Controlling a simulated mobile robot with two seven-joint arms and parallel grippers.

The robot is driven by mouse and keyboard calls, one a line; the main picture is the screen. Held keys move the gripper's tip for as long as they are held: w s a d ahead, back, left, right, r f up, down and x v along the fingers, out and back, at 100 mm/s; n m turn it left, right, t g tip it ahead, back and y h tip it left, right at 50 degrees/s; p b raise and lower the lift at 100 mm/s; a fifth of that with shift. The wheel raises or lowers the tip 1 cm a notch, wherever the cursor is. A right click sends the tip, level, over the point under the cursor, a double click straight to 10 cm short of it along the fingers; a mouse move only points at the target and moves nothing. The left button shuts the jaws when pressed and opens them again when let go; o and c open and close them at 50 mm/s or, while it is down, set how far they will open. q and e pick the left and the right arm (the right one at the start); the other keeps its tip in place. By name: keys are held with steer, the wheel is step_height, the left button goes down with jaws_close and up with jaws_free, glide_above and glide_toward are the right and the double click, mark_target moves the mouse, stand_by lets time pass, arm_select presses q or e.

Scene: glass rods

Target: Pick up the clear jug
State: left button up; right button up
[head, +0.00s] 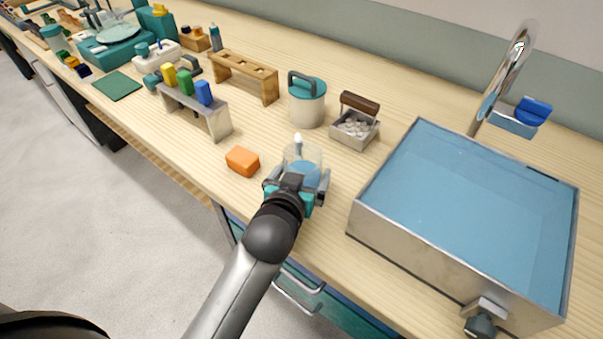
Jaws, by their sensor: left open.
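The clear jug (302,157) stands on the wooden bench near its front edge, in the middle of the head view. It looks like a see-through cylinder with some blue showing in its lower part. My left gripper (297,182) is at the near side of the jug, its fingers apart to the left and right of the jug's lower part. The gripper hides the jug's base, and I cannot tell whether the fingers touch it. My right gripper is not in view.
An orange block (242,161) lies just left of the jug. A lidded canister (307,101) and a metal basket (355,128) stand behind it. A large water-filled sink (400,243) is on the right. A rack with coloured caps (211,119) stands further left.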

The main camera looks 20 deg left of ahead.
arm_select(q)
steer(key=shift+w+f, duration=0.1)
steer(key=shift+w, duration=0.2)
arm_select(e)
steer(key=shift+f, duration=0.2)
